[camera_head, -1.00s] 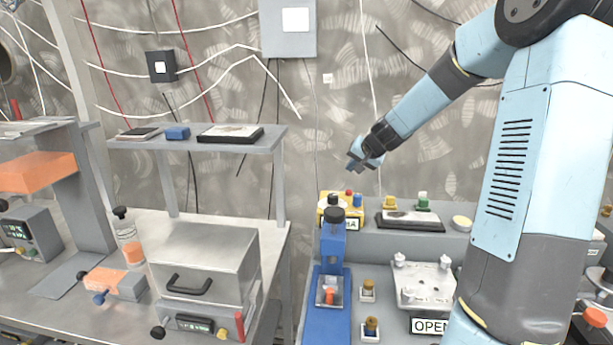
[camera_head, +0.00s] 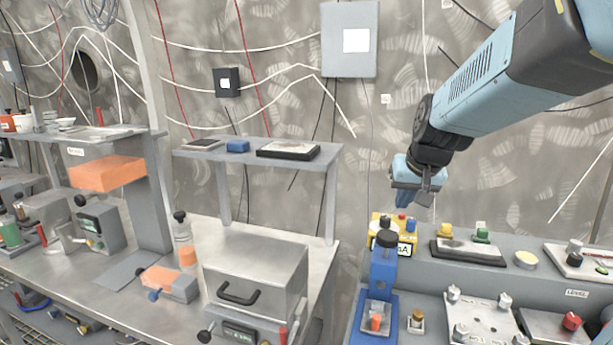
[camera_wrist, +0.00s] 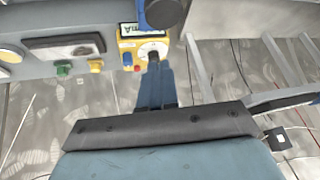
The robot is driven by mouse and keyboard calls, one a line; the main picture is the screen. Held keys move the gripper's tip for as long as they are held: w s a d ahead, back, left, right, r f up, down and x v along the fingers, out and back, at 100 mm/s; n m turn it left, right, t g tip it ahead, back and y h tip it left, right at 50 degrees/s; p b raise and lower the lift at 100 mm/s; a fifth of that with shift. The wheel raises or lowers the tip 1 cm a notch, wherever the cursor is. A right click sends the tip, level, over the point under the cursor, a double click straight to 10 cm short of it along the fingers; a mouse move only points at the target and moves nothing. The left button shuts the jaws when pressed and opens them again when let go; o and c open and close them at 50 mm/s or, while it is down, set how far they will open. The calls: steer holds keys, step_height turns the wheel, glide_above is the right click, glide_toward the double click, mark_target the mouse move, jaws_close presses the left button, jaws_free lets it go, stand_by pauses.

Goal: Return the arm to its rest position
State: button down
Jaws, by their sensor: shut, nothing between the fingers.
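My arm comes in from the upper right in the head view. My gripper (camera_head: 414,198) hangs in the air in front of the wall, above the yellow box (camera_head: 394,234) with coloured buttons on the right bench. It points down and is shut and empty. In the wrist view my gripper's fingers (camera_wrist: 156,85) are together and point toward the yellow box (camera_wrist: 146,48), which appears upside down. They are apart from it as far as the head view shows.
A blue press-like device (camera_head: 382,275) stands below my gripper. A black-framed tray (camera_head: 468,252) lies to its right. A raised grey shelf (camera_head: 330,155) and a metal box with a handle (camera_head: 256,270) are at the left. Open space lies above the benches.

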steer(key=s+d, duration=0.1)
steer(key=s, duration=0.8)
steer(key=s+d+r, duration=0.1)
steer(key=s, duration=0.8)
steer(key=shift+d+r+n+h, duration=0.25)
steer(key=shift+d+n+h, duration=0.05)
steer(key=shift+d+n, duration=0.1)
